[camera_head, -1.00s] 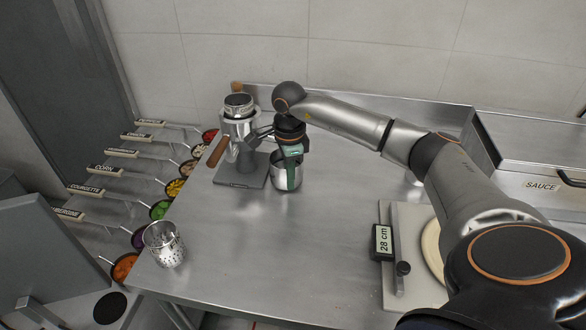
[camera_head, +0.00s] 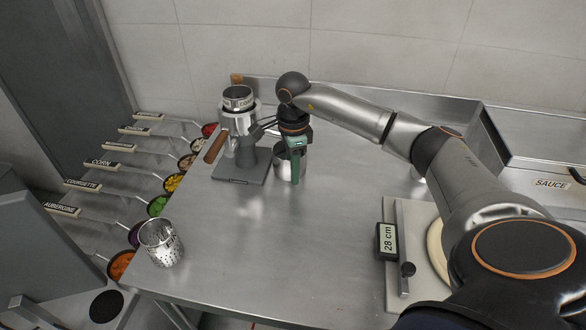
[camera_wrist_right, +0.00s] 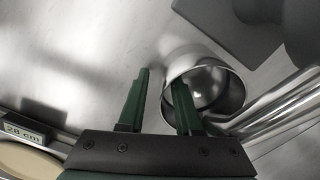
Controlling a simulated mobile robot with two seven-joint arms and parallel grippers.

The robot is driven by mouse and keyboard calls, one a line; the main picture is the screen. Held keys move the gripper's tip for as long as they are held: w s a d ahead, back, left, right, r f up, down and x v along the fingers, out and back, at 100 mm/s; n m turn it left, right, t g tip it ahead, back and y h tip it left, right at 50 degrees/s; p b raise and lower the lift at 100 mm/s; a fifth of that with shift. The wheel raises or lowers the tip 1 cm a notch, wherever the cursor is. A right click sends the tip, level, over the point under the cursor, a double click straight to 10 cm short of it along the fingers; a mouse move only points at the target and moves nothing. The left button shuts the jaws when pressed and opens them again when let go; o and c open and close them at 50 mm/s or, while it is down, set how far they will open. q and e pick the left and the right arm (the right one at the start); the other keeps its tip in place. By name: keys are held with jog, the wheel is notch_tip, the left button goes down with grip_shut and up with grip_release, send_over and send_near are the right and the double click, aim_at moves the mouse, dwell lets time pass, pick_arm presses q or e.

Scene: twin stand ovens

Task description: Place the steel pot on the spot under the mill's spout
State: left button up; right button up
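The steel pot (camera_head: 283,168) is beside the right edge of the mill's grey base (camera_head: 235,176), apart from the base's middle. The mill (camera_head: 240,122) has a steel hopper on top and a wooden handle; its spout is hard to make out. My right gripper (camera_head: 297,172) reaches down at the pot. In the right wrist view its two green fingers (camera_wrist_right: 160,95) stand apart, one inside the pot (camera_wrist_right: 212,82) and one outside, with the near wall between them and a gap showing. Whether the pot touches the table is unclear. My left gripper is out of view.
A perforated steel holder (camera_head: 161,245) stands at the table's front left corner. Several labelled ladles of toppings (camera_head: 157,206) line the left edge. The middle of the steel table (camera_head: 270,250) is clear.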

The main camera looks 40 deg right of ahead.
notch_tip(320, 180, up, 12)
jog(key=shift+r, duration=0.15)
dwell(0.5)
dwell(0.5)
